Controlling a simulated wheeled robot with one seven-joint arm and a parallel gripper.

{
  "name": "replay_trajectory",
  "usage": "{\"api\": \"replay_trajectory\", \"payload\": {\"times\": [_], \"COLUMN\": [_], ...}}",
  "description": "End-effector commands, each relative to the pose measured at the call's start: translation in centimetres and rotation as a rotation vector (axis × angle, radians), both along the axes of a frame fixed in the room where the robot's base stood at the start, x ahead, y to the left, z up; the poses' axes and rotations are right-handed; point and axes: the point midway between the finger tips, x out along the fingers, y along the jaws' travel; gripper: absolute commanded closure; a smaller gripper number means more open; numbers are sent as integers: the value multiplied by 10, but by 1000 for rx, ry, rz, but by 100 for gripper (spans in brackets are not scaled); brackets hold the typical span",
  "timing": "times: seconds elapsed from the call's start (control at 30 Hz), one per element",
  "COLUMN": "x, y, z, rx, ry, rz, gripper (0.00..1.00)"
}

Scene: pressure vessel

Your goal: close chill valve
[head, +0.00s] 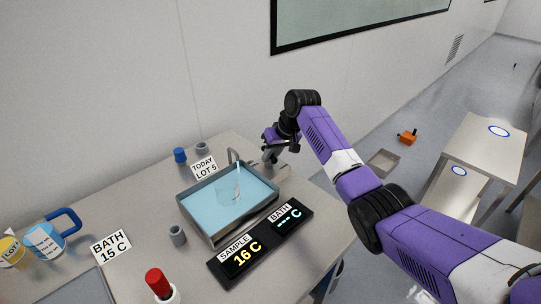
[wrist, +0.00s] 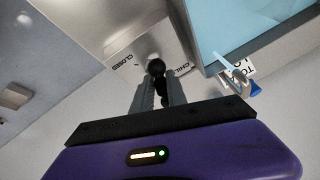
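The chill valve's dark round knob (wrist: 155,68) shows in the wrist view, in front of a pale plate (wrist: 178,68) lettered CHILL and CLOSED. My gripper (wrist: 157,76) has one finger on each side of the knob, with a gap between them; whether they touch it I cannot tell. In the head view my gripper (head: 269,152) is at the bath's far right corner, and the valve is hidden behind it. A curved spout (head: 232,153) stands at the bath's back edge, with a pale stream (head: 238,172) below it.
A display (head: 258,243) reads SAMPLE 16 C and BATH dashes.

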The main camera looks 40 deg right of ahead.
Motion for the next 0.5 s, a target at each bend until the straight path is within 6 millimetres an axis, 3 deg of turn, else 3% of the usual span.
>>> {"api": "replay_trajectory", "payload": {"times": [0.5], "x": [0], "y": [3], "z": [2], "rx": [3], "ry": [1], "rz": [-71], "gripper": [100]}}
